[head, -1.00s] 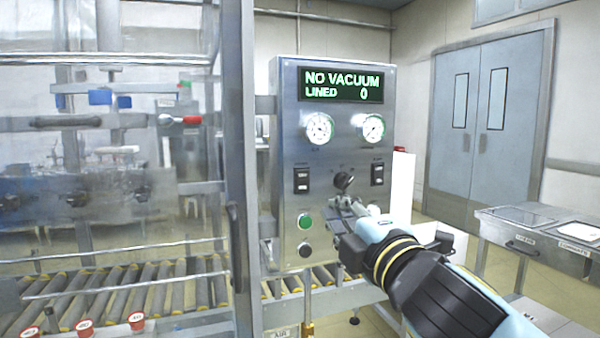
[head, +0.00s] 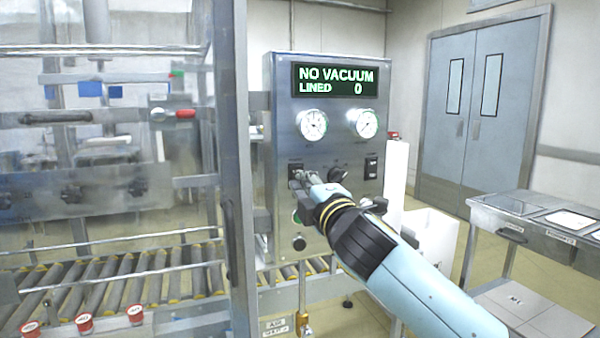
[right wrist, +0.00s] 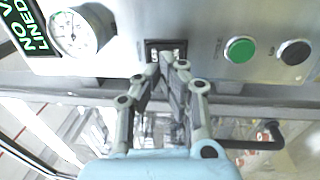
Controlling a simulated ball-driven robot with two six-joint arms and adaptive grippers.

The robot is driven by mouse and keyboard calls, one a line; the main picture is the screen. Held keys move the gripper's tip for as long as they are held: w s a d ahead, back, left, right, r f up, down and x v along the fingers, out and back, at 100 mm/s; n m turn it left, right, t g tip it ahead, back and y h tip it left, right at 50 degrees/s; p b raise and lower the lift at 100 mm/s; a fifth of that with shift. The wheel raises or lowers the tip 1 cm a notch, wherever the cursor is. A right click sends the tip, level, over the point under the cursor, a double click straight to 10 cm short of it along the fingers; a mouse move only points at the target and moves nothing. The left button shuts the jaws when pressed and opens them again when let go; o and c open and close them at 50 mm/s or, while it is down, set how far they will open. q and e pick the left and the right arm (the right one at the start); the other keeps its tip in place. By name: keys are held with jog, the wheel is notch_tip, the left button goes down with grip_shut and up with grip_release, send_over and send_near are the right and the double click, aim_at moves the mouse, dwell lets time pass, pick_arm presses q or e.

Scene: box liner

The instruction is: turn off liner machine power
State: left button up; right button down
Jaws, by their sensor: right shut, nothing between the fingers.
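The steel control panel (head: 280,130) of the liner machine has a lit display (head: 335,80) reading "NO VACUUM" and "LINED 0". A black rocker switch (head: 294,168) sits at its left below a gauge; the switch also shows in the right wrist view (right wrist: 165,46). My right gripper (head: 302,178) is shut and empty, its fingertips in front of this switch and partly covering it. In the right wrist view the fingertips (right wrist: 168,62) overlap the switch's edge; I cannot tell if they touch it. My left gripper is not in view.
A knob (head: 335,172) is partly hidden by my right arm. A green button (right wrist: 239,50) and black button (right wrist: 294,52) are near the gripper. A metal post (head: 232,170) and roller conveyor (head: 120,285) stand left.

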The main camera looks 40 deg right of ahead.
aim_at(295, 173)
jog(key=shift+x, duration=1.2)
jog(key=shift+w+r+p, duration=0.25)
jog(key=shift+r+p, duration=0.1)
jog(key=shift+p, duration=0.05)
jog(key=shift+f, duration=0.15)
